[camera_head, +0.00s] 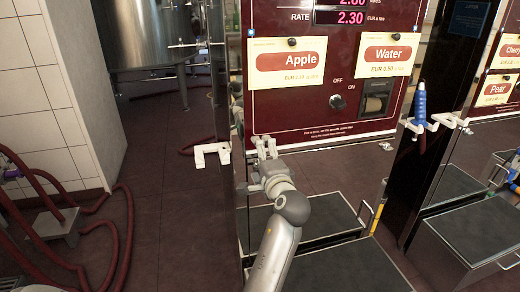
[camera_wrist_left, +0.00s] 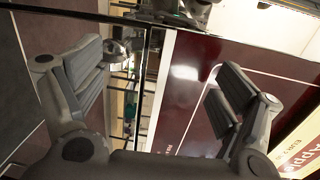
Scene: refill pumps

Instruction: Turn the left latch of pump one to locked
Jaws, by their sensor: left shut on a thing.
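Pump one has a dark red front panel (camera_head: 340,118) with Apple and Water labels. My left gripper (camera_head: 266,146) is at the panel's lower left corner, below the Apple label. It hides most of what is there, so the left latch cannot be made out in the head view. In the left wrist view my left gripper's two fingers (camera_wrist_left: 152,88) stand on either side of the panel edge. A small metal part (camera_wrist_left: 115,51), seemingly the left latch, is beside the left finger. Its turn position is unclear. My right gripper is not in view.
A white bracket (camera_head: 212,153) juts out left of the pump. The OFF/ON knob (camera_head: 337,102) is on the panel. A second pump with a blue-handled nozzle (camera_head: 421,105) stands at right. Red hoses (camera_head: 110,240) lie on the left floor. Low dark platforms (camera_head: 330,215) are below.

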